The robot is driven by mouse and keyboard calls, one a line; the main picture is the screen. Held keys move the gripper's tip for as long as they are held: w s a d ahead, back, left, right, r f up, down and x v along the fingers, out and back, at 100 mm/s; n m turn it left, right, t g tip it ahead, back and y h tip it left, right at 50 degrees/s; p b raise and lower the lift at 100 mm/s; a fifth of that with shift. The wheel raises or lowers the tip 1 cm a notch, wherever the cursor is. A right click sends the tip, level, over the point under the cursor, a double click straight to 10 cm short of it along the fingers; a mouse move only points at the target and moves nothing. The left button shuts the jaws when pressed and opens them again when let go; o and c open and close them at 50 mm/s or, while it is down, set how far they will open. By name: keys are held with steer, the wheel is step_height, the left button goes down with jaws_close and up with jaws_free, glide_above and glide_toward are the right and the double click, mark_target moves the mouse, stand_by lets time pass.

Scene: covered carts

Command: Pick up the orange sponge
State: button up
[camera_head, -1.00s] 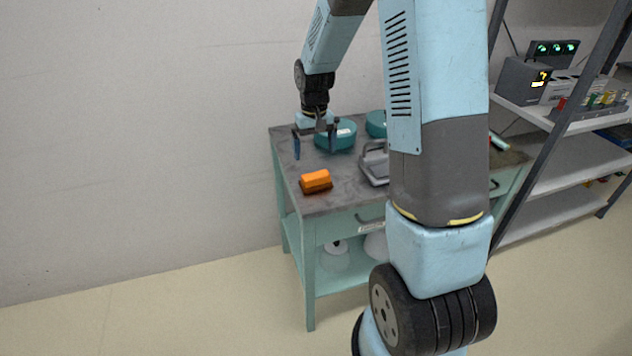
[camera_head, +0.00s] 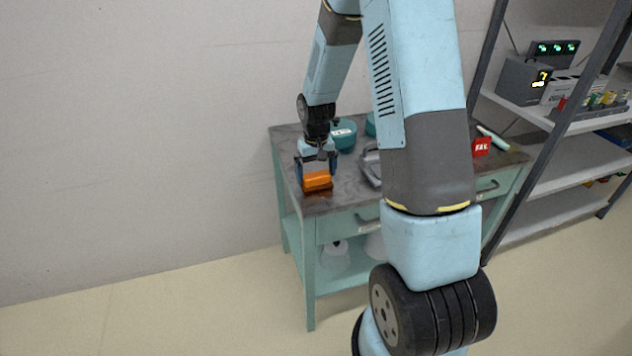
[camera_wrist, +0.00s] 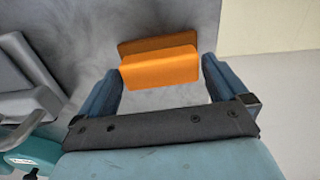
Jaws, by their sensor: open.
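The orange sponge (camera_head: 317,181) lies on the grey top of the green cart (camera_head: 345,192), near its front left corner. In the wrist view the blue fingers (camera_wrist: 162,90) stand to the left and right of the sponge, with a gap on each side. I cannot tell how far the fingertips reach down past its top.
A grey handled object (camera_head: 370,165) stands right of the sponge, and teal round containers (camera_head: 344,136) stand behind my gripper. A red box (camera_head: 481,147) is on the cart's right part. A metal shelf (camera_head: 545,120) stands at the right. A plain wall is behind.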

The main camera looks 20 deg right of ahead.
steer(key=c, duration=0.8)
steer(key=shift+r, duration=0.1)
steer(key=shift+r, duration=0.55)
steer(key=s+a+r, duration=0.1)
steer(key=s+r, duration=0.3)
steer(key=s+a+r, duration=0.1)
steer(key=s+r, duration=0.3)
steer(key=s, duration=0.1)
steer(key=s+a+r, duration=0.1)
steer(key=s+r, duration=0.2)
steer(key=s, duration=0.1)
steer(key=shift+s+a+r, duration=0.1)
steer(key=shift+s+r, duration=0.25)
steer(key=shift+r, duration=0.05)
